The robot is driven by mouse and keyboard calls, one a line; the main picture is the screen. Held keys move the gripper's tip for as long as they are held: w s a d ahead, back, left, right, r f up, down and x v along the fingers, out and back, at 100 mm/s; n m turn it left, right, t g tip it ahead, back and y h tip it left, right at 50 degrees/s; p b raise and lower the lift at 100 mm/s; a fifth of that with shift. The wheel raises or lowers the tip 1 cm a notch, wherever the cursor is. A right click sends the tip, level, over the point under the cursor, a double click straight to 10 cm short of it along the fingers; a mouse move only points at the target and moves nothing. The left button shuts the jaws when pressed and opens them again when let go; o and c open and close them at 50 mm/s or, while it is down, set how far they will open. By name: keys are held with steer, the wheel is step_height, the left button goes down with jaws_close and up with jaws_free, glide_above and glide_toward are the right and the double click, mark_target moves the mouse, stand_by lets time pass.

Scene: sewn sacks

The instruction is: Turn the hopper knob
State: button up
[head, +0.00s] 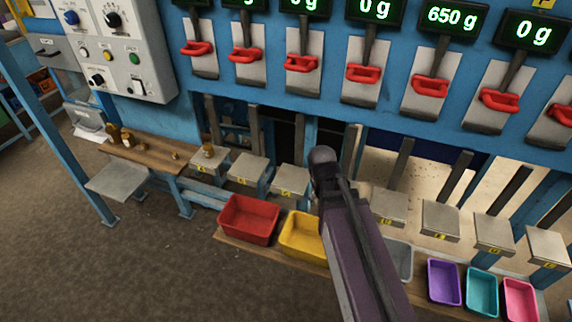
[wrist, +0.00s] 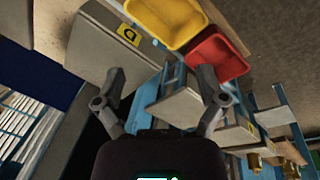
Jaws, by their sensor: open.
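A grey control panel (head: 128,50) on the blue frame is at the upper left of the head view. It carries a blue knob (head: 71,17), a black dial knob (head: 113,18) and a lower black knob (head: 97,81), plus small buttons. I cannot read which is the hopper knob. My gripper (wrist: 160,88) is open and empty in the wrist view, its two fingers spread apart. In the head view my arm reaches up mid-picture, well right of the panel and touching no knob. No knob shows in the wrist view.
A red bin (head: 248,220) and a yellow bin (head: 303,236) stand on a low board, with purple (head: 444,283), teal (head: 482,292) and pink (head: 520,301) bins further right. Several red handles (head: 302,64) hang below the displays. A wooden bench (head: 146,152) stands below the panel.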

steer(key=s+d+f+m+g+y+b, duration=0.1)
steer(key=s+d+f+m+b, duration=0.2)
steer(key=f+b, duration=0.3)
step_height(320, 180, down, 2)
steer(key=shift+s+d+f+m+b, duration=0.25)
steer(key=shift+s+m+b, duration=0.15)
steer(key=shift+s+m, duration=0.3)
steer(key=shift+r, duration=0.1)
steer(key=shift+c, duration=0.2)
steer(key=c, duration=0.4)
steer(key=shift+d, duration=0.1)
